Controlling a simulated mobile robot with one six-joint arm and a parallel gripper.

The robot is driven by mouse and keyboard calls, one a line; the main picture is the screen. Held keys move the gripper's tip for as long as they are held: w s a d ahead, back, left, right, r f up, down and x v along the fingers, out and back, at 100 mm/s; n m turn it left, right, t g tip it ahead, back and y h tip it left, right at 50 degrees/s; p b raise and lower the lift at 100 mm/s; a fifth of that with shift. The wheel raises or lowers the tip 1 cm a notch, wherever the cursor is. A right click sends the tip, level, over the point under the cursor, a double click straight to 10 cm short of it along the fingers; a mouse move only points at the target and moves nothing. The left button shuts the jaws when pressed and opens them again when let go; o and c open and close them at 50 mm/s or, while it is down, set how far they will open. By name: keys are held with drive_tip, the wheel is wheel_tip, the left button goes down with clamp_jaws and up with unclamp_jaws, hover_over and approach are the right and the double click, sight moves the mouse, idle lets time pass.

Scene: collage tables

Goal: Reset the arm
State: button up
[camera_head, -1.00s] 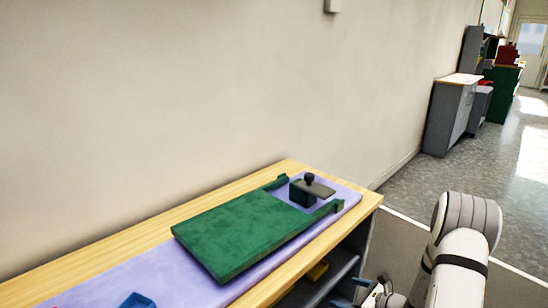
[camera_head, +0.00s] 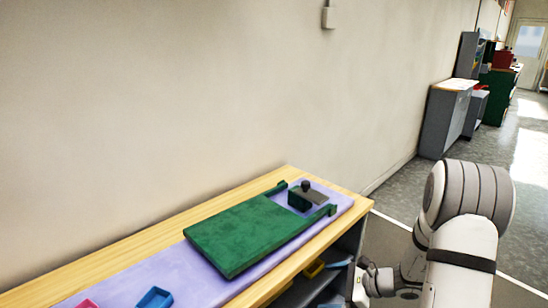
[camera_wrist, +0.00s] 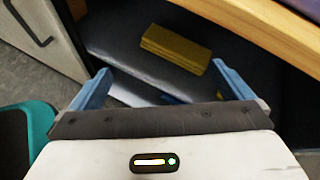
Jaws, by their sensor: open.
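My arm (camera_head: 462,240) bends down at the lower right of the head view, beside the front of the wooden-topped shelf unit (camera_head: 105,262). My gripper (camera_wrist: 165,88) is open and empty in the wrist view, its two blue fingers spread wide in front of the unit's dark shelf. In the head view its blue fingers show small at the bottom, right by the shelf opening. A yellow block (camera_wrist: 175,48) lies on the shelf beyond the fingers, apart from them.
A green board (camera_head: 250,235) with a dark stamp-like piece (camera_head: 304,194) near its far end lies on a lilac mat (camera_head: 185,283). A blue tray (camera_head: 154,299) and a pink one (camera_head: 87,303) sit at the near end. A wall runs behind; open floor (camera_head: 400,190) lies beyond.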

drive_tip(key=s+a+r+n+g+h+p, duration=0.25)
drive_tip(key=s+r+n+p, duration=0.3)
drive_tip(key=r, duration=0.55)
drive_tip(key=s+a+r+n+g+h+p, duration=0.1)
drive_tip(key=s+a+r+n+g+p, duration=0.15)
drive_tip(key=s+r+n+p, duration=0.6)
drive_tip(key=s+d+r+n+t+h+p, duration=0.1)
drive_tip(key=s+d+r+n+h+p, duration=0.1)
drive_tip(key=r, duration=0.9)
drive_tip(key=s+d+r+n+t+h+p, duration=0.1)
drive_tip(key=s+r+h+p, duration=0.4)
drive_tip(key=r, duration=0.6)
drive_tip(key=s+d+n+p, duration=0.1)
drive_tip(key=n+p, duration=0.1)
drive_tip(key=shift+r+n, duration=0.25)
drive_tip(key=shift+n, duration=0.15)
drive_tip(key=shift+s+d+h, duration=0.1)
drive_tip(key=shift+d+h, duration=0.1)
drive_tip(key=shift+h, duration=0.05)
drive_tip(key=shift+c, duration=0.4)
